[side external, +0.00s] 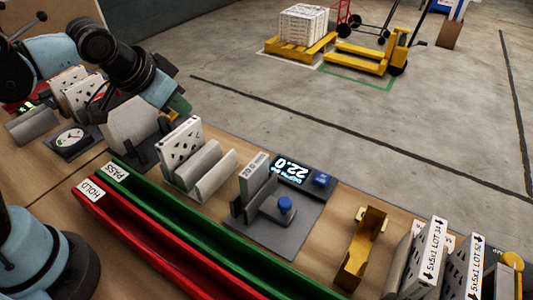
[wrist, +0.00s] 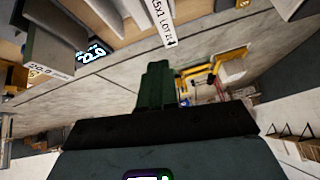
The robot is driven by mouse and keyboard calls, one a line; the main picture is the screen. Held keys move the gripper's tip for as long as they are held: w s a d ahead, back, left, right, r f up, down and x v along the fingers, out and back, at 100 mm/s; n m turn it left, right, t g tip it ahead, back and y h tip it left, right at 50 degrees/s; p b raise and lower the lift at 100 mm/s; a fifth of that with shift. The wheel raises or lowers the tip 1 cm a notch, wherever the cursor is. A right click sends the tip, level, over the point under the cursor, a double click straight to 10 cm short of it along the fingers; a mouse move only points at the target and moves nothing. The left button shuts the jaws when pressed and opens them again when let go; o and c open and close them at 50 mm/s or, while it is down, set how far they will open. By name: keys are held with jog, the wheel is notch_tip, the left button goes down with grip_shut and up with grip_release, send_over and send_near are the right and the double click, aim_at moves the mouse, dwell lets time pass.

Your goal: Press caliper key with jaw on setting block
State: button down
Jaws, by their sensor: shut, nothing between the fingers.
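The caliper station is a dark grey plate (side external: 280,236) in the side view. It bears an upright setting block (side external: 254,172) labelled what looks like 20.0, a sliding jaw part with a round blue knob (side external: 285,205), and a display (side external: 290,170) reading 22.0. A small blue key (side external: 321,180) sits right of the display. I cannot tell whether the jaw touches the block. My gripper (side external: 179,106) is up and left of the station, apart from it, with green fingers shut and empty. The wrist view shows the fingers (wrist: 155,83), with the block (wrist: 45,65) and display (wrist: 92,52) at upper left.
Green and red trays (side external: 190,243) marked PASS and HOLD run along the front. A filter in a grey holder (side external: 183,147) stands between gripper and station. A brass-coloured bracket (side external: 362,246) and boxed filters (side external: 430,255) stand right. A dial gauge (side external: 70,139) is left.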

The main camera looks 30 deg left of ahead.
jog(key=w+d+m, duration=0.4)
jog(key=w+d, duration=0.4)
jog(key=d, duration=0.4)
jog(key=m+t, duration=0.2)
send_over(321, 182)
notch_tip(321, 182, down, 2)
jog(key=shift+f+y, duration=0.15)
jog(key=shift+y, duration=0.15)
jog(key=shift+f, duration=0.1)
jog(key=shift+f, duration=4.3)
jog(key=shift+f, duration=0.1)
jog(key=shift+f, duration=0.3)
